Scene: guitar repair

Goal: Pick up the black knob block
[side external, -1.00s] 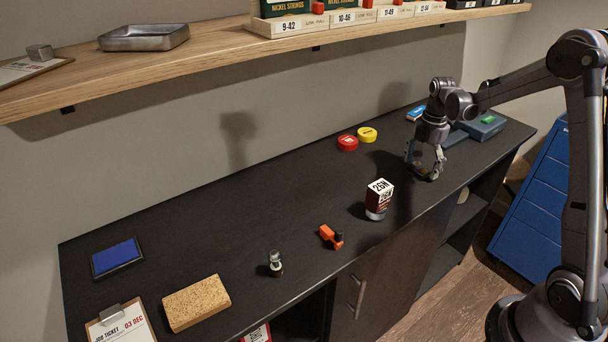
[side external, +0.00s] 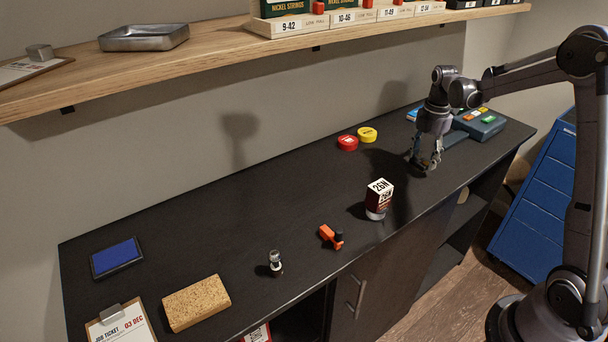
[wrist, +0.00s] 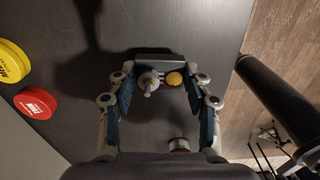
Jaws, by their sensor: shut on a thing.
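My gripper (side external: 427,166) is low over the right part of the dark bench in the side view. In the wrist view, its two blue-padded fingers (wrist: 160,90) are shut on the black knob block, a dark block with a pale knob (wrist: 150,82) and a yellow-orange knob (wrist: 174,79) on top. The block's dark body blends into the bench, so its edges are hard to make out. In the side view the fingers mostly hide it, and I cannot tell whether it touches the bench.
A red tin (side external: 347,143) and a yellow tin (side external: 367,135) lie behind-left of my gripper. A box-topped bottle (side external: 378,199) stands left-front. A blue-grey box with coloured buttons (side external: 481,124) is to the right. An orange tool (side external: 331,237) lies farther left.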

